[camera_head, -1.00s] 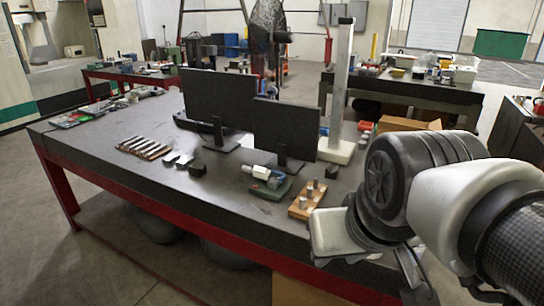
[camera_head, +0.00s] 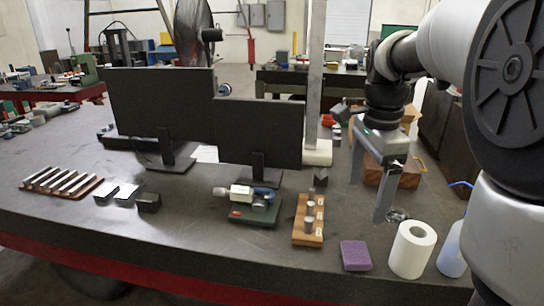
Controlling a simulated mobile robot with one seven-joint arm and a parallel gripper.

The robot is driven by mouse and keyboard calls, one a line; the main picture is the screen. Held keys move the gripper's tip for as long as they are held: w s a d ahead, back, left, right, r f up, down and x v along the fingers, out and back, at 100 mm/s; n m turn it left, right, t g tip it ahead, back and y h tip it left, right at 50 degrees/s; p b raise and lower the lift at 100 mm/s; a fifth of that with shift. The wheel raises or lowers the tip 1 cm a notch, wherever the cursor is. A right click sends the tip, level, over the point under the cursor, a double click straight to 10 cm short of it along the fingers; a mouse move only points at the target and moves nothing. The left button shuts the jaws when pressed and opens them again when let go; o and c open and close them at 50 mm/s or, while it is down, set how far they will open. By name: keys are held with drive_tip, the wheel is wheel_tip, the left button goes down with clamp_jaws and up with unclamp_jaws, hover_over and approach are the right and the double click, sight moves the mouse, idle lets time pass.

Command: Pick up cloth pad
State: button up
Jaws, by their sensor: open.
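A purple pad (camera_head: 355,255), which looks like the cloth pad, lies flat near the front edge of the dark worktable (camera_head: 180,225). It is left of a white paper roll. My gripper (camera_head: 368,201) hangs above the table behind the pad and slightly to its right in the picture. Its fingers point down, are spread apart and hold nothing. It is clear of the pad. Nothing hides the pad.
The paper roll (camera_head: 412,249) and a clear bottle (camera_head: 453,248) stand right of the pad. A wooden block with metal pins (camera_head: 309,220) and a micrometer on a green base (camera_head: 252,207) are left. Two dark monitors (camera_head: 160,112) stand behind.

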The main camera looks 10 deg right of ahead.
drive_tip(key=w+d+f+m, duration=0.2)
drive_tip(key=b, duration=0.3)
hover_over(354, 252)
drive_tip(key=shift+g, duration=0.3)
wheel_tip(354, 252, down, 11)
drive_tip(key=shift+s+d+f, duration=0.1)
drive_tip(key=shift+s+f, duration=0.05)
drive_tip(key=shift+f, duration=0.05)
drive_tip(key=shift+f+b, duration=0.3)
drive_tip(key=shift+f, duration=2.45)
drive_tip(key=c, duration=1.1)
wheel_tip(354, 252, up, 10)
drive_tip(key=shift+r+p, duration=0.1)
drive_tip(key=shift+p, duration=0.8)
drive_tip(key=shift+c, duration=0.2)
drive_tip(key=o, duration=0.4)
drive_tip(key=c, duration=0.3)
